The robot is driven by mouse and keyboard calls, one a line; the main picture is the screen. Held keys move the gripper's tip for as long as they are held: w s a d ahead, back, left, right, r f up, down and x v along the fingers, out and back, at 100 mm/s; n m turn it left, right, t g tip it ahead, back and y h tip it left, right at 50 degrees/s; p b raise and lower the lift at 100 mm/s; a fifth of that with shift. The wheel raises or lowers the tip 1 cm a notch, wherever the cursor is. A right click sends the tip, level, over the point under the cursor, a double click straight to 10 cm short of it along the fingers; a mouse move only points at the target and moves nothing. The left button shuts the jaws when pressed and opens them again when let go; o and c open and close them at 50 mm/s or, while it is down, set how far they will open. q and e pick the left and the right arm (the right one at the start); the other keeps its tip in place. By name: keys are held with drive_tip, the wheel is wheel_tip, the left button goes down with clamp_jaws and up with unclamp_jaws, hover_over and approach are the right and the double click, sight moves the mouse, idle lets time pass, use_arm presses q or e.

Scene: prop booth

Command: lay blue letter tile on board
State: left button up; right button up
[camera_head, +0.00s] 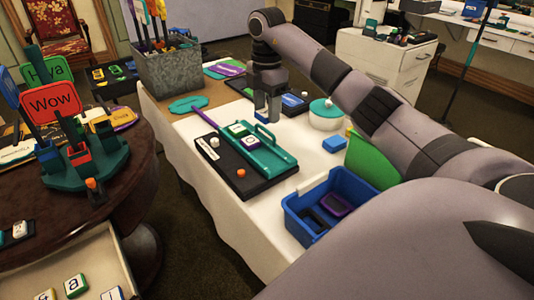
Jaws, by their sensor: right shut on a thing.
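The board (237,172) is a dark slab on the white-covered table. A teal rack (283,156) lies along its right side. Two letter tiles sit together on the board assembly, one green-edged (238,130) and one (250,141) with a dark letter. My right gripper (268,118) points down just beyond the rack's far end. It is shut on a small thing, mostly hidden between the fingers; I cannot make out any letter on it. A blue-edged tile (112,294) lies in the open drawer at lower left. My left gripper is out of view.
A blue bin (290,206) with dark and purple items stands at the table's front right. A blue block (333,144) and a round teal-lidded tub (325,113) stand right of the board. A metal planter (168,72) stands at the back left.

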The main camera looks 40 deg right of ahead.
hover_over(267, 159)
wheel_tip(267, 159, down, 8)
drive_tip(key=shift+r, duration=0.15)
drive_tip(key=shift+f, duration=2.5)
drive_tip(key=shift+f+b, duration=0.15)
drive_tip(key=shift+b, duration=0.15)
drive_tip(key=o, duration=1)
wheel_tip(267, 159, up, 12)
drive_tip(key=shift+r+p, duration=0.2)
drive_tip(key=shift+p, duration=0.1)
